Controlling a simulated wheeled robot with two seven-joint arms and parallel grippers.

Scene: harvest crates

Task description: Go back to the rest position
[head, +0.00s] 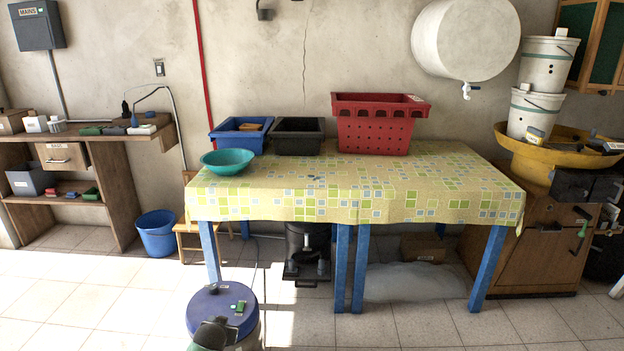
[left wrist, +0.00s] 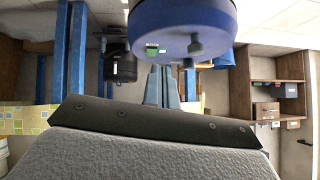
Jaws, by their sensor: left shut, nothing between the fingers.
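My left gripper (left wrist: 162,72) shows in the left wrist view with its two grey fingers together and nothing between them. In that view, which looks upside down, the fingertips appear just beside the edge of a blue drum (left wrist: 185,18); I cannot tell whether they touch it. My left arm cannot be made out for certain in the head view. My right gripper is in neither view.
The blue drum (head: 208,303) stands in front of the table (head: 345,195). On the table are a green bowl (head: 227,161), a blue crate (head: 226,141), a black crate (head: 296,140) and a red crate (head: 376,130). A blue bucket (head: 157,238) stands left.

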